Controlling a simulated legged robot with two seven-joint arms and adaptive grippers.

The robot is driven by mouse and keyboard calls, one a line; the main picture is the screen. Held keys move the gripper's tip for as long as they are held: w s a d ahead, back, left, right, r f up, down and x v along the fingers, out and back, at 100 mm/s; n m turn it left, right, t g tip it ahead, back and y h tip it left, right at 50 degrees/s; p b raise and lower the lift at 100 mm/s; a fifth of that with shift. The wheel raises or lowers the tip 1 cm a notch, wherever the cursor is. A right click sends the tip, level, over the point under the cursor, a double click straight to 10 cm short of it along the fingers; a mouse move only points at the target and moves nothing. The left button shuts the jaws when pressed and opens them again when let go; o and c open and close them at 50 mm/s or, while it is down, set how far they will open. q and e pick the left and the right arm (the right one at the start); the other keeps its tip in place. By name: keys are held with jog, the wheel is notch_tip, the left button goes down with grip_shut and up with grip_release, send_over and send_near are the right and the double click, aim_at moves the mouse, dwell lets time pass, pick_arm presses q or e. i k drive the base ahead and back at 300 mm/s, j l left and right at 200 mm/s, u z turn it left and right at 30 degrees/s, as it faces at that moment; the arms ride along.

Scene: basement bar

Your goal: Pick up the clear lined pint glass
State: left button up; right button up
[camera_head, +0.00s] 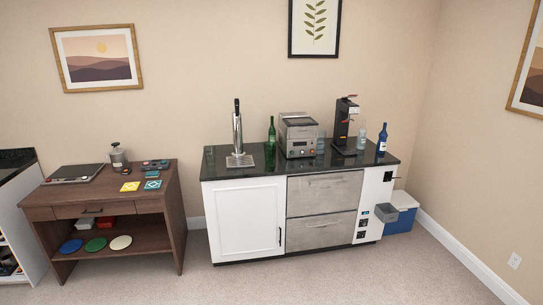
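Several small glass-like vessels stand on the dark top of the bar cabinet (260,182). A clear glass (209,155) stands at the counter's left end, left of the silver tap tower (238,140). A second clear, slightly bluish glass (320,144) stands beside the silver machine, and a pale bluish vessel (361,136) stands right of the black machine. They are too small for me to tell which has lines. Neither of my grippers is in view.
On the counter are a green bottle (271,140), a silver machine (298,135), a black machine (344,125) and a blue bottle (382,139). A wooden desk (110,205) stands left, a blue cooler (400,221) right. The carpet (300,280) in front is clear.

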aim_at(209, 150)
jog(key=i, duration=2.25)
